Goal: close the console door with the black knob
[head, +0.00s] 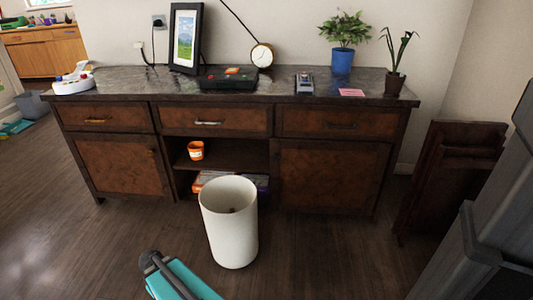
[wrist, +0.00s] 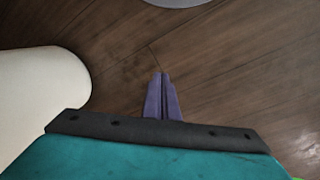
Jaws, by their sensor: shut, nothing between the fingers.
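The dark wooden console (head: 235,100) stands against the wall in the head view. Its left door (head: 112,165) has a small brass-coloured knob (head: 150,152) and looks flush with the front. Its right door (head: 325,175) also looks about flush, but I cannot tell whether it is slightly ajar. I cannot make out a black knob on it. My gripper (wrist: 162,78) shows in the wrist view with its two purple fingers together and empty, over bare floor. In the head view only a teal part of my arm shows at the bottom, well in front of the console.
A white bin (head: 230,225) stands before the console's open middle shelf; it also shows at left in the wrist view (wrist: 40,100). Dark folded wooden panels (head: 455,175) lean at right, near grey bulk. Floor before the right door is clear.

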